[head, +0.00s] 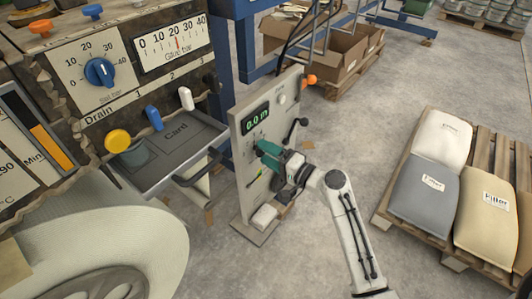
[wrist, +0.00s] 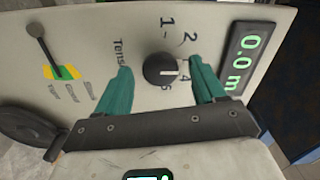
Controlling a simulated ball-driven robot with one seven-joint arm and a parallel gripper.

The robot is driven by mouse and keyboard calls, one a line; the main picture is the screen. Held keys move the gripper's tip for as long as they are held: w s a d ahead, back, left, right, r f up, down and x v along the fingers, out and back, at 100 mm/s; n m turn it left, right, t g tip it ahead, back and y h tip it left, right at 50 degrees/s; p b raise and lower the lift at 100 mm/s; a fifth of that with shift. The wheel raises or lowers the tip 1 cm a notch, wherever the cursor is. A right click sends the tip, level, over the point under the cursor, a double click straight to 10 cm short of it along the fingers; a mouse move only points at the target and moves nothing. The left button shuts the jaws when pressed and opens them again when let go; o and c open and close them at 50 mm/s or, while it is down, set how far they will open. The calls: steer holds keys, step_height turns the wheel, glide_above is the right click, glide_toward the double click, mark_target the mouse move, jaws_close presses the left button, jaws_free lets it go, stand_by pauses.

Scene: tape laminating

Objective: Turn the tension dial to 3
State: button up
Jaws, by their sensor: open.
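The tension dial (wrist: 160,68) is a round black knob with a white pointer line on the pale panel. In the wrist view the pointer faces right, close to the 4; the 1 and 2 show above, and the 3 is not visible, apparently behind the right finger. My gripper (wrist: 160,66) is open, with one teal finger on each side of the dial and visible gaps between fingers and knob. I cannot tell how far the fingertips are from the panel. In the head view my gripper (head: 262,150) is at the panel (head: 250,190) and hides the dial.
A green display (wrist: 243,58) reads 0.0 m beside the dial.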

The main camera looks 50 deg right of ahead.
steer(key=s, duration=1)
steer(key=shift+d, duration=0.2)
steer(key=shift+w, duration=0.1)
steer(key=s+a+f+n+g+y, duration=0.1)
steer(key=a+f+n+g+y, duration=0.1)
steer(key=a+f+n+g, duration=0.3)
steer(key=a+f+n+g+y, duration=0.1)
steer(key=a+f+n+y, duration=0.15)
steer(key=a, duration=0.45)
steer(key=s+a+f+n+g+h, duration=0.1)
steer(key=s+a+n+g+h, duration=0.1)
steer(key=s+n+g, duration=0.4)
steer(key=s+a+f+n+g+h, duration=0.25)
steer(key=s+g, duration=0.25)
steer(key=s, duration=0.3)
step_height(320, 180, up, 22)
steer(key=d+p, duration=0.1)
steer(key=p, duration=2)
steer(key=shift+s+f+m+h, duration=0.15)
steer(key=shift+s+m+h, duration=0.1)
steer(key=shift+m+h, duration=0.15)
